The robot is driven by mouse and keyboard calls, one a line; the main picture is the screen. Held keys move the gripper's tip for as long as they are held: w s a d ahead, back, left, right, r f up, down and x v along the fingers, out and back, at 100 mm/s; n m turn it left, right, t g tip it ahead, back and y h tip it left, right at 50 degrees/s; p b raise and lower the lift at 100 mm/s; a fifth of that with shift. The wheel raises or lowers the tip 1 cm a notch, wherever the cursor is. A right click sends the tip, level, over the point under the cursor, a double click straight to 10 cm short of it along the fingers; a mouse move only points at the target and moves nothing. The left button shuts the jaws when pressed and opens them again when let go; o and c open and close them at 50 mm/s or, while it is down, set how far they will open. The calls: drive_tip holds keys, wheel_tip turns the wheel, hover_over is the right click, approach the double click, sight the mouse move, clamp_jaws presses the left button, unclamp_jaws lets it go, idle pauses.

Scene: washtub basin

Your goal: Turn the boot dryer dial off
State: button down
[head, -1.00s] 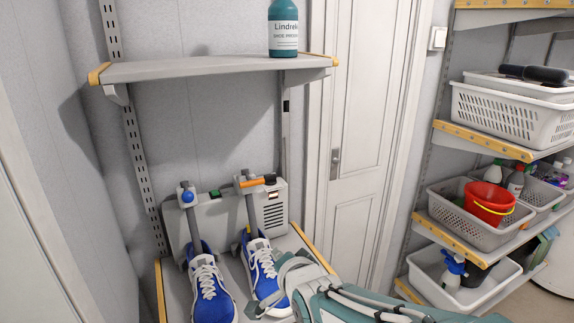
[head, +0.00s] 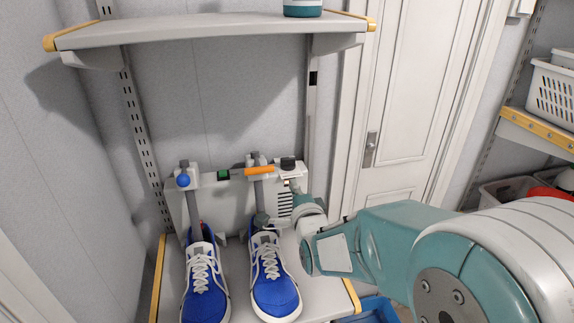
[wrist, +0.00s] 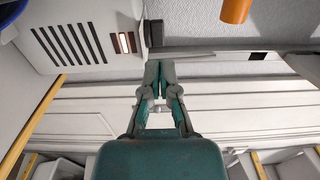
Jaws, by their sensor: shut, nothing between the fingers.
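The boot dryer (head: 221,207) is a pale box against the back wall, with upright tubes going into two blue shoes. A black knob (head: 288,163), which looks like the dial, sits on top at its right end. In the wrist view the knob (wrist: 154,33) is a dark block just beyond my fingertips, beside a lit rectangular switch (wrist: 126,42) and the vent slots. My gripper (wrist: 160,68) is shut and empty, its tips apart from the knob. In the head view my gripper (head: 302,201) is by the dryer's right end; its fingertips are hard to make out.
An orange handle (head: 259,170) and a green part (head: 223,175) are left of the knob. The blue shoes (head: 274,285) stand in front of the dryer. A grey shelf (head: 200,29) hangs above. A white door (head: 405,110) is to the right.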

sight(279, 172)
drive_tip(key=x, duration=0.5)
drive_tip(key=d+x, duration=0.1)
drive_tip(key=x, duration=0.2)
drive_tip(key=shift+w, duration=0.35)
drive_tip(key=shift+w+a, duration=0.3)
drive_tip(key=shift+a, duration=0.2)
drive_tip(key=shift+w+a, duration=0.15)
drive_tip(key=shift+a, duration=0.2)
idle(0.4)
drive_tip(key=shift+w+a, duration=0.3)
drive_tip(key=shift+a, duration=0.1)
idle(0.4)
idle(0.3)
